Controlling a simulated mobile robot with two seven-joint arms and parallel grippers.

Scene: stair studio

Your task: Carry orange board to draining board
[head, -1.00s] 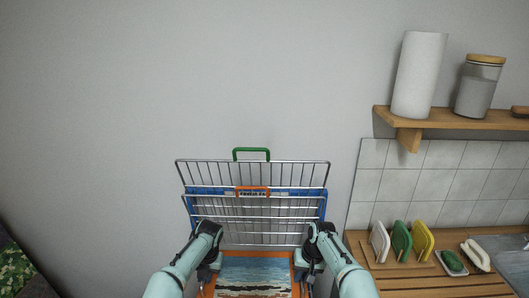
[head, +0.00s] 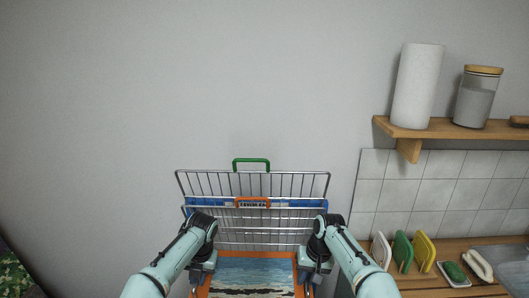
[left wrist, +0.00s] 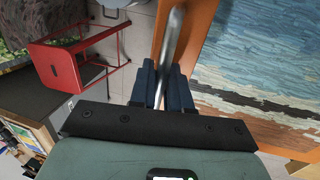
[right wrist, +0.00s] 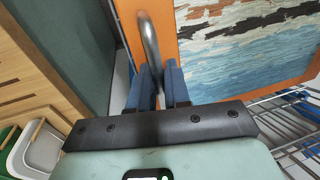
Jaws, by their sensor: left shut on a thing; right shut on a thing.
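The orange board (head: 203,292), with a blue, white and dark picture on its face, is at the bottom of the head view, partly cut off. My left gripper (head: 203,278) is shut on the metal handle (left wrist: 172,45) at its left side. My right gripper (head: 311,278) is shut on the other metal handle (right wrist: 149,45) at its right side. The board also shows in the left wrist view (left wrist: 205,30) and the right wrist view (right wrist: 162,20). A grooved wooden surface (head: 420,288), seemingly the draining board, lies at the right.
A wire shopping cart (head: 318,185) stands just beyond the board against the wall. A red stool (left wrist: 55,62) shows in the left wrist view.

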